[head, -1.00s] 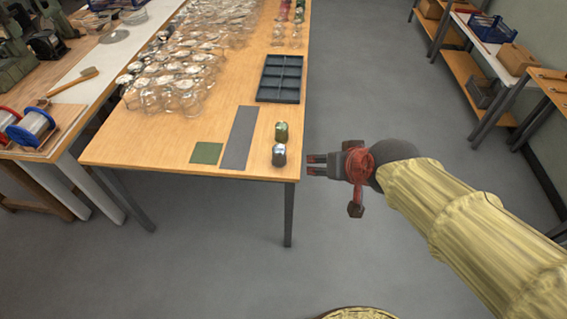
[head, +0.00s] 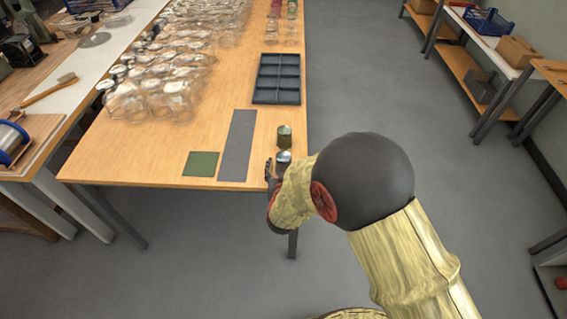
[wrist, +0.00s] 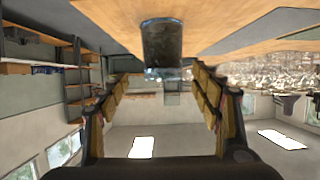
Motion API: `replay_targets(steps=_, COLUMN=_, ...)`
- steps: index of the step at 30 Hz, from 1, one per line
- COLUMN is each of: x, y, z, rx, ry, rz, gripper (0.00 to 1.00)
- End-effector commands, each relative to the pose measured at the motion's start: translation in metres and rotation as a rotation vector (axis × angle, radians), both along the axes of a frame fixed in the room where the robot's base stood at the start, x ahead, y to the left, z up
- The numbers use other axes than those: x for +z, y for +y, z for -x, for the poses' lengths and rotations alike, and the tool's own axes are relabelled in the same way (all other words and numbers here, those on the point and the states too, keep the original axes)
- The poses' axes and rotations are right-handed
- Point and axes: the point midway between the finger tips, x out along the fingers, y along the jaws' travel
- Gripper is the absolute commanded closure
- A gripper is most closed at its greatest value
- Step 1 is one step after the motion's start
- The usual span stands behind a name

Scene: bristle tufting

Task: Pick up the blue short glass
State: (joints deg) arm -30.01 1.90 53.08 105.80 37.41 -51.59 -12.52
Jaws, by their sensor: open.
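A short dark glass with a bluish-grey tint (head: 284,157) stands near the front right corner of the table; I take it as the blue short glass. My arm partly hides its lower part in the head view. In the wrist view, which is upside down, this glass (wrist: 162,42) hangs from the tabletop, ahead of my fingers and centred between them. My gripper (wrist: 160,80) is open and empty, its fingers spread to either side. In the head view the gripper (head: 269,172) shows beside the glass at the table's edge. A short green glass (head: 284,136) stands just behind.
A dark divided tray (head: 277,101) lies farther back on the table (head: 130,157). A grey mat (head: 238,145) and a green square (head: 201,164) lie to the left. Many clear glasses (head: 165,85) crowd the back left. Bare tabletop surrounds the two short glasses.

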Motion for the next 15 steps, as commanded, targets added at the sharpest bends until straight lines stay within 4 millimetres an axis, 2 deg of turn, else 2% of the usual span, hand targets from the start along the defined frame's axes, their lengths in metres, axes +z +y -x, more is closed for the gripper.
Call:
replay_targets(steps=10, x=-0.02, y=0.004, z=-0.041, rx=-0.001, ry=0.001, rz=-0.001, gripper=0.36)
replay_targets(steps=15, x=-0.022, y=0.004, z=-0.052, rx=0.001, ry=0.0, rz=0.0, gripper=0.36)
